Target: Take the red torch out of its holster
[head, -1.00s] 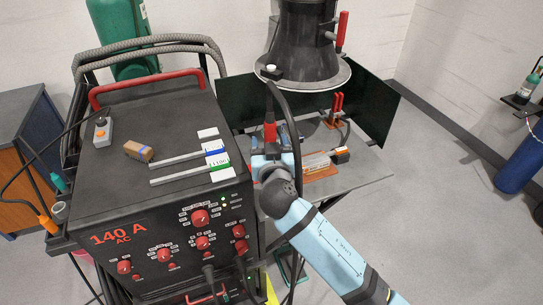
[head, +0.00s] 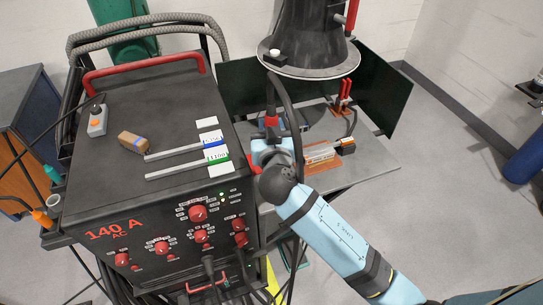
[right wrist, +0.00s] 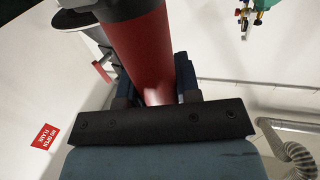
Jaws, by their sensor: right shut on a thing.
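The red torch (head: 271,121) stands roughly upright beside the right side of the welding machine, with a black hose arching from its top. My right gripper (head: 271,140) is shut on it. In the right wrist view the torch's thick red body (right wrist: 145,50) runs up between the two dark fingers of my right gripper (right wrist: 155,88), with a black section at its upper end. The arm and gripper hide the torch's lower end in the head view. I cannot make out the holster or whether the torch is still in it. My left gripper is not in view.
The black welding machine (head: 100,170) stands close on the left, with rods and a tan block (head: 133,142) on top. Behind the gripper is a grey table (head: 350,172) with a red clamp (head: 344,95). A dark extraction hood (head: 309,35) hangs above it.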

